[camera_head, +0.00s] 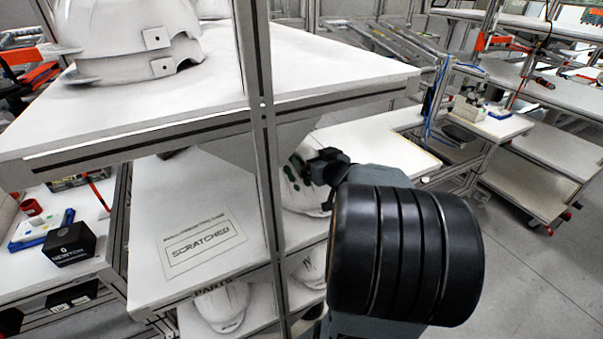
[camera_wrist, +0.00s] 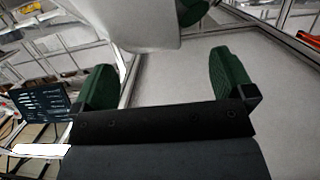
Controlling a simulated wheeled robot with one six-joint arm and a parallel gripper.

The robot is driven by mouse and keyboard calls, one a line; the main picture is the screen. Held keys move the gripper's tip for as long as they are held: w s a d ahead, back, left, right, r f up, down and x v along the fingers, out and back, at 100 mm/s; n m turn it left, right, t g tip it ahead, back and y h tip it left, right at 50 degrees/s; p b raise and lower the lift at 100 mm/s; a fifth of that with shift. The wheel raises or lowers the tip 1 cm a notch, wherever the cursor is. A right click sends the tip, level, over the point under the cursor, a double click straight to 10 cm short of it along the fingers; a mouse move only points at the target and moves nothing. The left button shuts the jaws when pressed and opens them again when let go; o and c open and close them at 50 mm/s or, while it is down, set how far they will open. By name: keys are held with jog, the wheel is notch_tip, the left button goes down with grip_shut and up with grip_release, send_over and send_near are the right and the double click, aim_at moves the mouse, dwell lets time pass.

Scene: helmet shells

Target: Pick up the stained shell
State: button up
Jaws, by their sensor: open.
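A white helmet shell (camera_head: 302,198) with dark green patches sits on the middle shelf, partly hidden behind a frame post and my arm. I take it for the stained shell, though the patches are hard to tell from my green fingers in the head view. My gripper (camera_head: 325,166) is close to its upper right side. In the wrist view the white shell (camera_wrist: 135,22) fills the top, with a dark green patch at its right edge. My gripper's green fingers (camera_wrist: 166,80) are spread apart. The shell's lower edge lies ahead of the gap, with nothing gripped between them.
White shells (camera_head: 135,45) are stacked on the upper table (camera_head: 330,68). A "SCRATCHED" label (camera_head: 200,243) marks a bare part of the middle shelf. More shells (camera_head: 222,305) lie below. An upright post (camera_head: 262,130) stands left of my arm. A black box (camera_head: 70,243) is at left.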

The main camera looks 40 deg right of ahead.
aim_at(309, 154)
jog(key=shift+x, duration=2.6)
jog(key=shift+c, duration=0.4)
